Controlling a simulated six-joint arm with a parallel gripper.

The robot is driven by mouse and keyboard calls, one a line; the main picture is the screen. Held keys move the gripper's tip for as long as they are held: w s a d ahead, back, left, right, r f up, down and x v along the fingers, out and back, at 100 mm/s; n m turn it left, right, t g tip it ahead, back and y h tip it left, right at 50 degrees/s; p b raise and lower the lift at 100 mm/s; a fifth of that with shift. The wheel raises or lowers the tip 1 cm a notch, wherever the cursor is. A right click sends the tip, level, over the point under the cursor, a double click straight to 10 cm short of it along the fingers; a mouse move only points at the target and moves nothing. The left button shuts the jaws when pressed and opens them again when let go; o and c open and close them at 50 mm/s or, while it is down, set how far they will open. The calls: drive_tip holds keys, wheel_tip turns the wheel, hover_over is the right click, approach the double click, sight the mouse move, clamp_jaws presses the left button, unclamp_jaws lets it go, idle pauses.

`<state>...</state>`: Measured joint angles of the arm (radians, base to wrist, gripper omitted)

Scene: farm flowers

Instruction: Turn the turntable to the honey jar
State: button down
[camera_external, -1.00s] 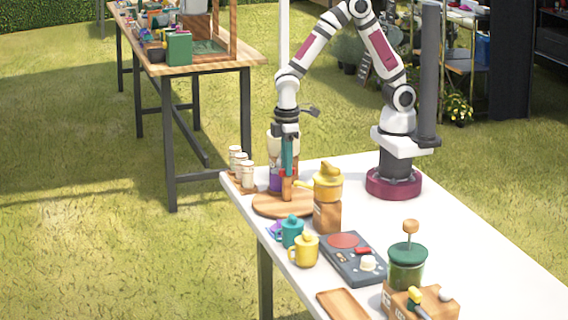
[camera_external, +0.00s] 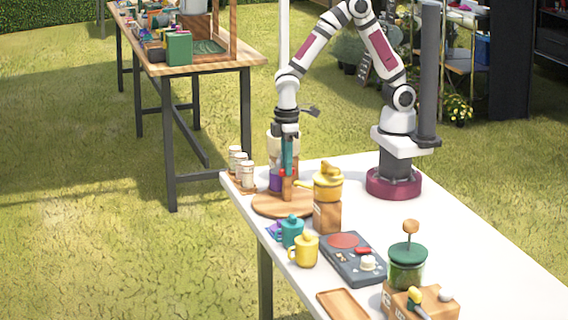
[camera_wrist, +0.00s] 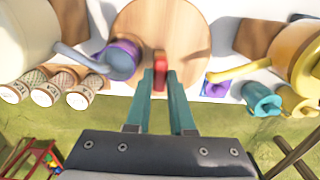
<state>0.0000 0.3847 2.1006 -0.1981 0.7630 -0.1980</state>
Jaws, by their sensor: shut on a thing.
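The turntable (camera_external: 268,207) is a round wooden disc at the far end of the white table; it also shows in the wrist view (camera_wrist: 190,28). An upright wooden post (camera_external: 287,190) stands on it, with a red piece (camera_wrist: 159,63) at its top. My gripper (camera_external: 287,172) points down over the disc, and its teal fingers (camera_wrist: 160,80) are shut on the red-topped post. I cannot tell which jar is the honey jar.
Several lidded jars (camera_external: 240,168) stand at the table's far corner. A yellow pot (camera_external: 327,186) on a wooden block stands close right of the disc. Teal (camera_external: 291,231) and yellow (camera_external: 305,250) mugs and a dark cooktop (camera_external: 345,265) are nearer.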

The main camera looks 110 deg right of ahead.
drive_tip(key=shift+n, duration=15.7)
